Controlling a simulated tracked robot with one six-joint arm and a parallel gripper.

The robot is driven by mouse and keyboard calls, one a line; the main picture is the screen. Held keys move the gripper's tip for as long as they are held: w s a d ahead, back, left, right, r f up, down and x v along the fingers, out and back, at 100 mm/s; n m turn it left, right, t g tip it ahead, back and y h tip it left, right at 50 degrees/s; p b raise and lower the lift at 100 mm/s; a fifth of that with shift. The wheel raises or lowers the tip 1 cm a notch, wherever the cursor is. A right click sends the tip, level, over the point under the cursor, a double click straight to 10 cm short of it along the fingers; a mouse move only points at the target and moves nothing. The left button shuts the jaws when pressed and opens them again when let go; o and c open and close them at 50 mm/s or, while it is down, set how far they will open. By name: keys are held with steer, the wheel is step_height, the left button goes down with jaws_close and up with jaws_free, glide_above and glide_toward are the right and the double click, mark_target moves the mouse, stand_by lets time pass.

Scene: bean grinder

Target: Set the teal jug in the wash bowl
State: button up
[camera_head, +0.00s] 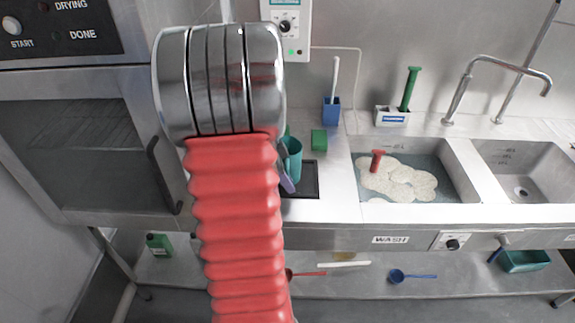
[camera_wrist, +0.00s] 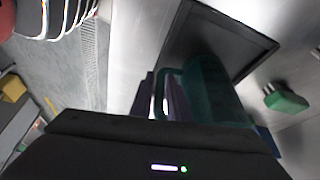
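The teal jug (camera_head: 294,160) stands at the black tray on the counter, left of the sinks, partly hidden behind my red-sleeved arm. In the wrist view the jug (camera_wrist: 215,90) is dark and close, its handle towards my gripper. My gripper's purple fingers (camera_wrist: 160,95) are at that handle, seemingly one on each side. A finger (camera_head: 287,184) also shows beside the jug in the head view. Whether they press on the handle is unclear. The wash bowl (camera_head: 447,186) is the left sink above the WASH label, holding water, pale foam and a red-handled item.
The black tray (camera_head: 308,190) also shows in the wrist view (camera_wrist: 250,35). A green sponge (camera_head: 319,139), blue holder (camera_head: 331,110) and white caddy with a green-handled brush (camera_head: 392,117) stand behind. An empty sink (camera_head: 540,160) and tap (camera_head: 500,62) are right.

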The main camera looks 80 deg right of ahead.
mark_target(287, 167)
stand_by(0.3)
jaws_close()
stand_by(0.3)
step_height(287, 167, up, 10)
stand_by(0.6)
stand_by(0.5)
